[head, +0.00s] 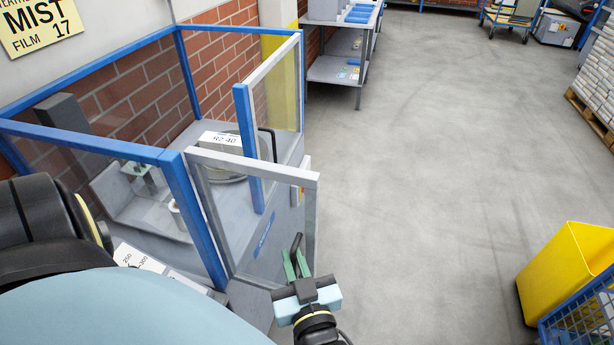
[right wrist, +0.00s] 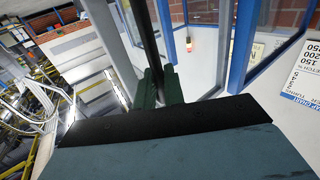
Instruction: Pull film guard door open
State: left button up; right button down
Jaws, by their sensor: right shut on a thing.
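The film guard door is a clear panel in a grey frame (head: 252,168). It stands swung out at an angle from the blue-framed guard (head: 178,190), with a gap between its free edge and the guard's blue post. My right gripper (head: 297,264), with green fingers, is shut on the dark door handle (head: 296,243) near the door's free edge. The right wrist view shows the dark handle bar (right wrist: 146,40) between the green fingers (right wrist: 158,88). The fingers hide part of the handle. My left gripper is out of view.
A second grey-framed panel (head: 270,65) stands behind the door. Inside the guard is a grey machine with a label "R2-40" (head: 221,140). A yellow bin (head: 565,270) and blue mesh cart (head: 580,325) stand at lower right. The floor (head: 420,190) between is clear.

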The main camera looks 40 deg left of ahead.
jog(key=shift+s+a+r, duration=0.1)
dwell(0.3)
jog(key=c, duration=1.8)
grip_release()
jog(key=shift+o, duration=0.9)
jog(key=shift+a, duration=0.15)
jog(key=shift+d, duration=0.3)
jog(key=v, duration=1.3)
jog(key=shift+s+b, duration=0.2)
jog(key=shift+b, duration=0.15)
jog(key=shift+a, duration=0.15)
